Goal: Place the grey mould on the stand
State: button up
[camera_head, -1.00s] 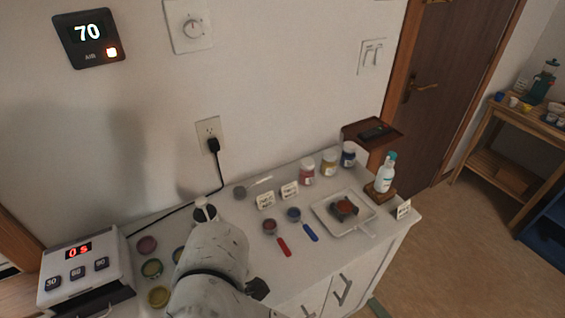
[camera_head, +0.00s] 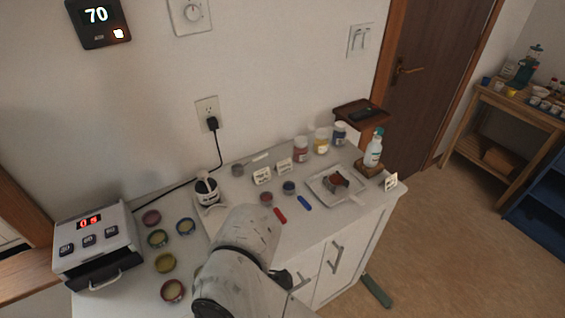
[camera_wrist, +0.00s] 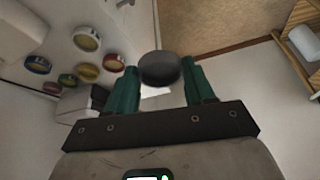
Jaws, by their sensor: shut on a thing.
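My gripper (camera_wrist: 160,82), with teal fingers, is shut on a round dark grey thing, which looks like the grey mould (camera_wrist: 159,68), in the wrist view. The mould sits between the fingertips, clear of the worktop. In the head view my arm hides the gripper and the mould. I cannot tell for certain which thing is the stand. A black-and-white pot (camera_head: 206,190) stands on a pale base near the wall.
Several coloured round moulds (camera_head: 165,263) lie left on the counter, beside a white oven (camera_head: 95,240). A red scoop (camera_head: 267,199), a blue scoop (camera_head: 289,188) and a white tray (camera_head: 322,192) lie right of my arm. Paint jars (camera_head: 321,141) line the back.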

jog(key=w+d+f+m+t, duration=0.3)
jog(key=w+d+f+m, duration=0.2)
jog(key=w+d+m, duration=0.25)
jog(key=d+f+m+t+h, duration=0.1)
jog(key=d+f+m, duration=0.2)
jog(key=d, duration=0.5)
jog(key=d+f+m+t+h, duration=0.1)
jog(key=d+f+m+h, duration=0.1)
jog(key=d+f+m, duration=0.2)
jog(key=d+f+m+t+h, duration=0.1)
jog(key=d+f+m, duration=0.3)
jog(key=d+m, duration=0.3)
jog(key=d, duration=0.5)
jog(key=shift+a+f, duration=0.1)
